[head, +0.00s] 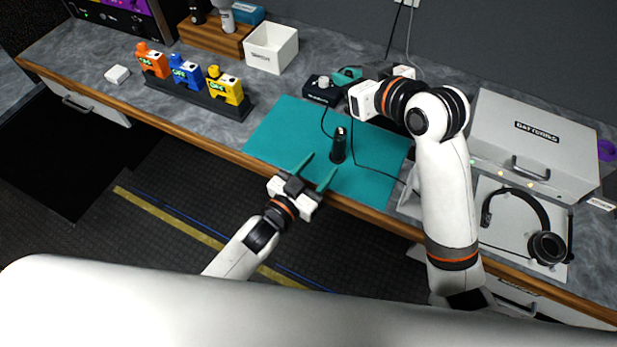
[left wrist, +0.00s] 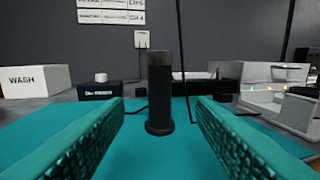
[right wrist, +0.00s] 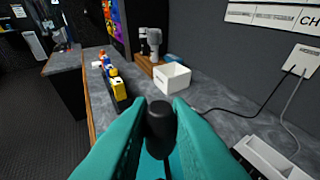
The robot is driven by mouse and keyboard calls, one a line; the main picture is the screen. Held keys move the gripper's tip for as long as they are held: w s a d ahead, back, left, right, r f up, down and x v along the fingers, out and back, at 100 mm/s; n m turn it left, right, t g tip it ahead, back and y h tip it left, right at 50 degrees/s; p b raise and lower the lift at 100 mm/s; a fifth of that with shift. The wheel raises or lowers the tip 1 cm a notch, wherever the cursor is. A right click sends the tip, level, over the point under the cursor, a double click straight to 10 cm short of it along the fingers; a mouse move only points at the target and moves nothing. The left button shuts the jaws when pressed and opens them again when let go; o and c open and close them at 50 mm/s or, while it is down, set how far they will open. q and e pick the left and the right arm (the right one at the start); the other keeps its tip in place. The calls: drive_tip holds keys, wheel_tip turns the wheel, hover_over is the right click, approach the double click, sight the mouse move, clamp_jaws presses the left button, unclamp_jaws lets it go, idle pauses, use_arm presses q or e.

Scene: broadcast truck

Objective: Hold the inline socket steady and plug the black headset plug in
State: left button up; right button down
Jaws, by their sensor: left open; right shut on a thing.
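The inline socket (head: 338,150) is a black cylinder standing upright on the teal mat (head: 268,138). In the left wrist view the socket (left wrist: 159,95) stands ahead, centred between the fingers of my left gripper (head: 319,172). That gripper is open, low at the mat's front edge, with its fingertips short of the socket. My right gripper (head: 348,77) is above the back of the mat, higher than the socket. It is shut on the black headset plug (right wrist: 160,128), whose cable hangs down. The plug is hidden in the head view.
A small black box with a knob (head: 322,91) sits behind the socket. The headset (head: 546,246) lies on the right beside the batteries case (head: 532,147). Yellow, blue and orange units (head: 186,75) and a white bin (head: 271,47) stand left. The cable (head: 373,167) crosses the mat.

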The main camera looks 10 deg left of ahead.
sight(335, 149)
use_arm(q)
drive_tip(key=x, duration=0.8)
drive_tip(key=shift+w+d+f, duration=0.1)
drive_tip(key=shift+w, duration=0.15)
drive_tip(key=c, duration=1)
drive_tip(key=shift+c, duration=0.3)
use_arm(e)
wheel_tip(335, 149, down, 3)
drive_tip(key=shift+f+m+t+h, duration=0.1)
drive_tip(key=shift+m+t+h, duration=0.4)
drive_tip(key=shift+m+h, duration=0.4)
drive_tip(key=shift+f+m+t+h, duration=0.3)
drive_tip(key=shift+f+m, duration=0.1)
drive_tip(key=shift+f, duration=0.15)
